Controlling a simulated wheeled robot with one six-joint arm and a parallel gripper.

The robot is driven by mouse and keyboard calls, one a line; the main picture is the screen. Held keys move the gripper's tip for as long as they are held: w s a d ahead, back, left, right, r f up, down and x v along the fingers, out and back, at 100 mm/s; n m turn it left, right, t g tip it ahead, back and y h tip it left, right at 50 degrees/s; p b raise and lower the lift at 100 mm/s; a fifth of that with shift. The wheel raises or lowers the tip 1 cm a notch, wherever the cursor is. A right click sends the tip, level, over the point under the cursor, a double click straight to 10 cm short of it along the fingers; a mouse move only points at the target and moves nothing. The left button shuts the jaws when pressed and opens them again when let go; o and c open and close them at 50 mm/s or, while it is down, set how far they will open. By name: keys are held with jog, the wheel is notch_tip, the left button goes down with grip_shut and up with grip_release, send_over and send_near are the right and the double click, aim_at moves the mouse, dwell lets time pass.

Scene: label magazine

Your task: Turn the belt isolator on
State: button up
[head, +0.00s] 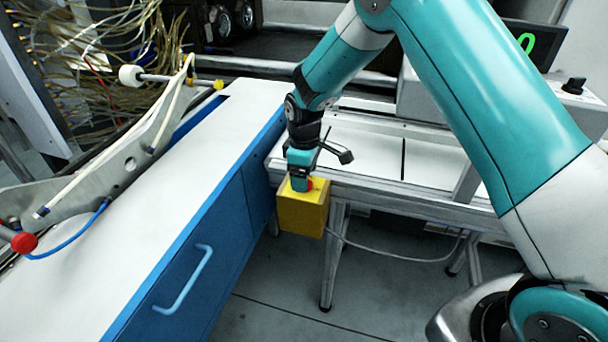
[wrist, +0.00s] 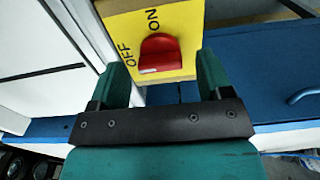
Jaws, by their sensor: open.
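The belt isolator is a yellow box (head: 302,213) fixed at the near end of the white conveyor frame in the head view. Its yellow face (wrist: 185,25) fills the top of the wrist view, with OFF at left and ON above the knob. The red rotary knob (wrist: 162,54) has a white mark at its lower left, on the side nearer OFF. My gripper (wrist: 160,75) is open, its two teal fingers on either side of the knob in the picture. Contact with the knob cannot be told. In the head view my gripper (head: 301,180) is at the box and partly hides the knob (head: 309,184).
A blue cabinet (head: 222,240) with a light handle stands close to the left of the box. The conveyor (head: 375,155) runs behind and to the right. A grey cable (head: 385,257) hangs from the box. Open floor (head: 290,310) lies in front.

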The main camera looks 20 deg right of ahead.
jog(key=shift+f, duration=0.4)
jog(key=c, duration=0.9)
